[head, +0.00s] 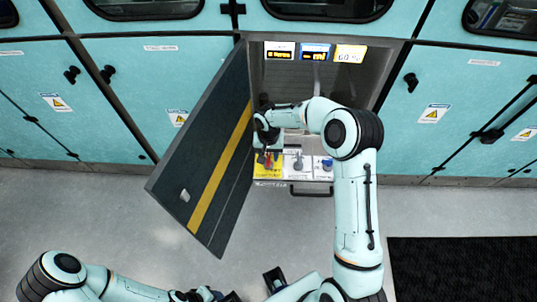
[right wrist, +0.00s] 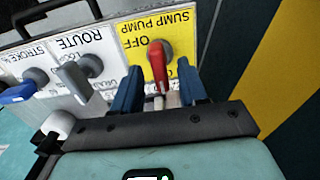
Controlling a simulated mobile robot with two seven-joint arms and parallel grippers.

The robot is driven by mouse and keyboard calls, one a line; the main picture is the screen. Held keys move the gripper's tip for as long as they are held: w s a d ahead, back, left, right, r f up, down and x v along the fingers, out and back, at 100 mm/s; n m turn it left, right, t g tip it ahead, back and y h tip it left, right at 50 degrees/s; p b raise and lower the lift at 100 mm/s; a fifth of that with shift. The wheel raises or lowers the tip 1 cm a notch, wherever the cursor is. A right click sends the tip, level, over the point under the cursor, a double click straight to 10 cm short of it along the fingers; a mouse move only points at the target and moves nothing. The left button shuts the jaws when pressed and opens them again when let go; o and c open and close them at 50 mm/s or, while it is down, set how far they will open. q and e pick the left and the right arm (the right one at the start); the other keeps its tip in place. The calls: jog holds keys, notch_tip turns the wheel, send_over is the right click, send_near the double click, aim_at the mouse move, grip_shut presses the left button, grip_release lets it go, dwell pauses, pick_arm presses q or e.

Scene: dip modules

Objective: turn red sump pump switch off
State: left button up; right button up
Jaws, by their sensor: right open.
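The red sump pump switch (right wrist: 160,62) sits on a yellow panel (right wrist: 133,38) marked SUMP PUMP and OFF, which appears upside down in the right wrist view. Its red lever points toward my gripper. In the head view the yellow panel (head: 262,174) is at the left of a row at the front of the open cabinet. My right gripper (right wrist: 161,90) is open, with one blue finger on each side of the lever; contact is unclear. My left arm (head: 110,285) is low at the left in the head view; its finger state is unclear.
A grey ROUTE switch (right wrist: 90,64) and a blue STROKE switch (right wrist: 18,93) sit beside the yellow panel. The open dark cabinet door (head: 205,150) with a yellow stripe stands to the left. A dark handle (head: 311,191) is below the panels. Lit displays (head: 314,53) are above.

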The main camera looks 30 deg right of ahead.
jog(key=shift+f, duration=0.1)
grip_shut()
